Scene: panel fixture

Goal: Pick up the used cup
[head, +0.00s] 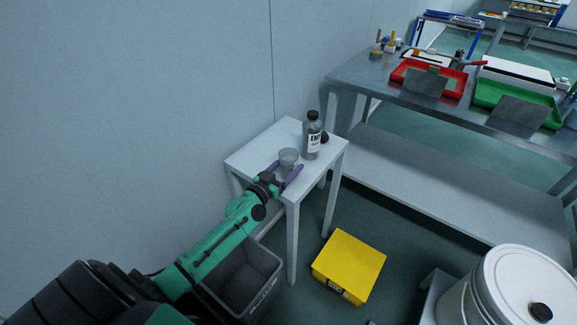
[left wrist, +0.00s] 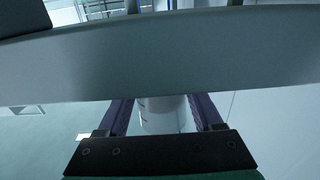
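The used cup (head: 288,157), small, grey and see-through, stands upright on the small white side table (head: 262,152), near its front edge. My left gripper (head: 290,166) reaches over that edge with its purple fingers apart, one toward each side of the cup. The left wrist view shows the cup (left wrist: 163,116) between the two fingers (left wrist: 163,110), with narrow gaps; a broad grey band hides the fingertips and the cup's other end. The fingers look open, with no clear contact. My right gripper is not in view.
A grey bin (head: 245,280) and a yellow box (head: 348,266) are on the floor below. A wall runs behind the table.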

